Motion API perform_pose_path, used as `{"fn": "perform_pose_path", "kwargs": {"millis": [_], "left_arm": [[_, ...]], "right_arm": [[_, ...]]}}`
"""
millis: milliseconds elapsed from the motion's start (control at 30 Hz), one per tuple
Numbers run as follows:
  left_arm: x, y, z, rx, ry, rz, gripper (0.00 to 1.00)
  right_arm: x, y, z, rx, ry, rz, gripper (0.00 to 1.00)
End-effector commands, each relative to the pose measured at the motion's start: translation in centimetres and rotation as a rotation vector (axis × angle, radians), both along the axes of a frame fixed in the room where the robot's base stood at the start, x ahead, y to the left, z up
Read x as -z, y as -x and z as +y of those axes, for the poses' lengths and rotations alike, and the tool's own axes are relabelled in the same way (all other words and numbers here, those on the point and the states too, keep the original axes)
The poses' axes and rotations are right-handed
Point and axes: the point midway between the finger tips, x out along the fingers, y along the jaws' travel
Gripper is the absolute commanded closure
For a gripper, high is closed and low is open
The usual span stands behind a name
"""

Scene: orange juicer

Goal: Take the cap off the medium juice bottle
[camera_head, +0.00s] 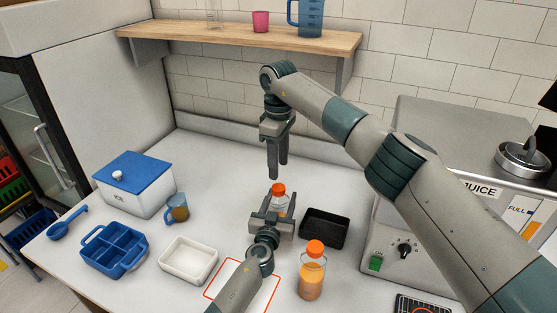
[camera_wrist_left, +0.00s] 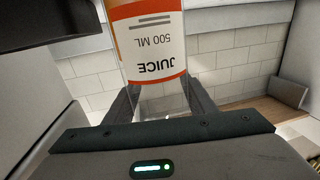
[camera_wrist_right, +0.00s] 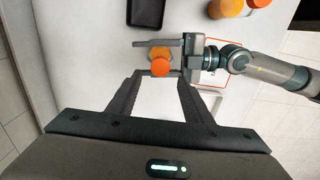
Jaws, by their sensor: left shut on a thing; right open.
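The juice bottle with an orange cap (camera_head: 278,189) stands at the middle of the counter. Its label reads 500 ML in the left wrist view (camera_wrist_left: 155,50), where it appears upside down. My left gripper (camera_head: 275,208) is shut on the bottle's body, which partly hides it in the head view. My right gripper (camera_head: 278,172) is open and empty, pointing down above the cap and apart from it. In the right wrist view the cap (camera_wrist_right: 160,67) lies between and beyond the open fingers (camera_wrist_right: 160,90).
A larger orange-capped bottle (camera_head: 312,278) stands at the front right. A black tray (camera_head: 343,233) is right of the held bottle. A white tray (camera_head: 172,267), blue caddy (camera_head: 97,262), mug (camera_head: 177,212) and ice box (camera_head: 120,197) are left. The juicer (camera_head: 380,240) is right.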

Motion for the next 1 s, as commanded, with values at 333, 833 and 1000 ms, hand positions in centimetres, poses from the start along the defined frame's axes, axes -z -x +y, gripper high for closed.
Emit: {"fn": "perform_pose_path", "kwargs": {"millis": [333, 833, 1000], "left_arm": [[0.1, 0.0, 0.0, 0.000, 0.000, 0.001, 1.00], [0.1, 0.0, 0.0, 0.000, 0.000, 0.001, 1.00], [0.1, 0.0, 0.0, 0.000, 0.000, 0.001, 1.00]], "right_arm": [[4.1, 0.0, 0.0, 0.000, 0.000, 0.002, 0.54], [7.3, 0.0, 0.0, 0.000, 0.000, 0.000, 0.54], [7.3, 0.0, 0.0, -0.001, 0.000, 0.000, 0.54]]}}
